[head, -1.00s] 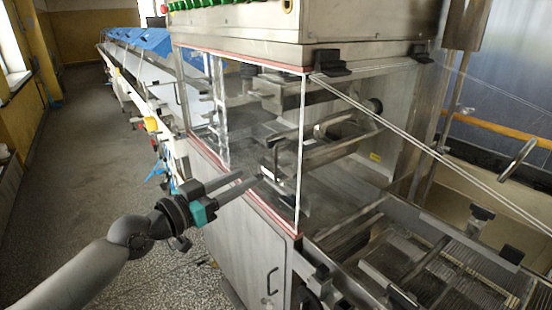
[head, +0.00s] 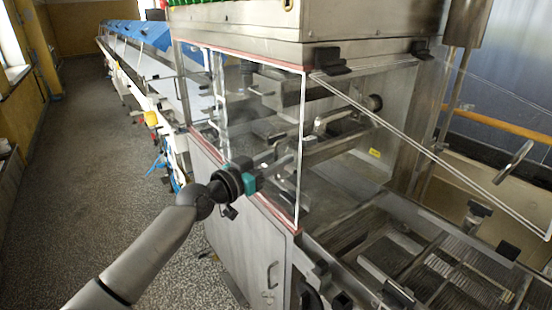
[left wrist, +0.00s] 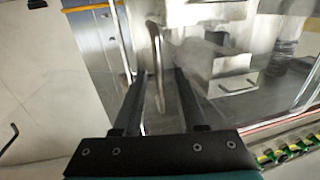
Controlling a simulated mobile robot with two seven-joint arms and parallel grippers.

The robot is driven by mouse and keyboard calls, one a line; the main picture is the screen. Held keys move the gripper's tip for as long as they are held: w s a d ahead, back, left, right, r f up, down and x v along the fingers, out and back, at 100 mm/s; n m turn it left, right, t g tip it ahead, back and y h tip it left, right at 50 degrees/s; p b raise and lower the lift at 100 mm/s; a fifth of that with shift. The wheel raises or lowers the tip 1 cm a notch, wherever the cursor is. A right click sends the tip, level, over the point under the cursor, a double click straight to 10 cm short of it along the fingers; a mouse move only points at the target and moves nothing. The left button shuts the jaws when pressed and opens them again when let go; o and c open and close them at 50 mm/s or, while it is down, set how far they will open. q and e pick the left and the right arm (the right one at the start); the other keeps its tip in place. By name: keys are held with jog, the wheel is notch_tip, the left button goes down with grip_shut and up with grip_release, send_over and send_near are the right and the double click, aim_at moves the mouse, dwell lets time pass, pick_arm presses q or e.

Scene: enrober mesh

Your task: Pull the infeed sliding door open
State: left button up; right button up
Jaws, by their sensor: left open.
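The infeed sliding door (head: 255,125) is a clear panel with white edges and red strips, on the front of the steel machine. My left gripper (head: 280,163) is at the lower right part of this panel, near its white vertical edge. Its fingers are apart with nothing gripped. In the left wrist view, a slim metal bar handle (left wrist: 155,50) stands upright in the picture between the two fingers of my left gripper (left wrist: 159,75). I cannot tell whether the fingers touch it. My right gripper is not in view.
A second clear panel (head: 440,165) with its own handle (head: 516,161) tilts out at the right. Below it is a wire mesh conveyor (head: 440,265). A steel cabinet door (head: 230,225) is under the sliding door. The floor (head: 90,170) at the left is clear.

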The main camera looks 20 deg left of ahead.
pick_arm(q)
grip_shut()
dwell(0.3)
dwell(1.1)
